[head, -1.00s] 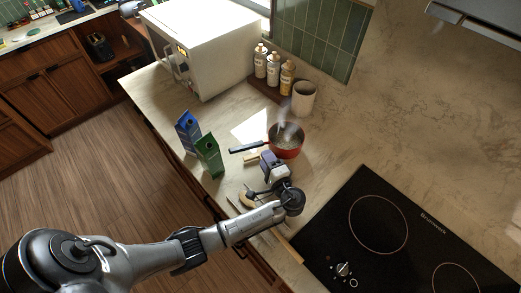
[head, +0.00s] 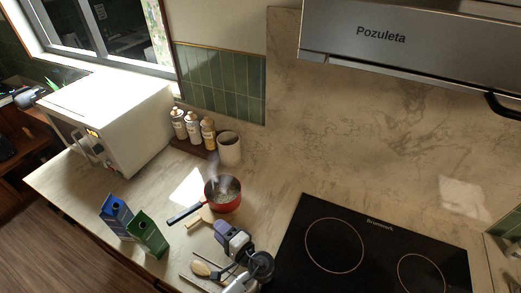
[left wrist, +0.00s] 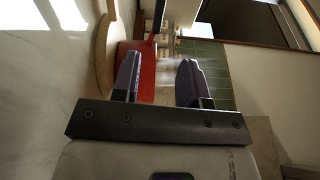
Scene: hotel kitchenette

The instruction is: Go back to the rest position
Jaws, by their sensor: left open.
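My left gripper (head: 226,229) is over the counter in the head view, just below the red saucepan in the picture. In the left wrist view its two dark fingers (left wrist: 158,82) stand apart with nothing between them. The red saucepan (head: 229,203) has a dark handle pointing left and steam rising from it. Its red side (left wrist: 143,62) also shows behind the fingers in the left wrist view. My right gripper is not in view.
A blue carton (head: 115,214) and a green carton (head: 147,236) stand left of my gripper. Wooden utensils (head: 201,268) lie beside it. A black cooktop (head: 345,252) is to the right. Bottles (head: 193,128), a cream canister (head: 230,149) and a white microwave (head: 112,115) stand behind.

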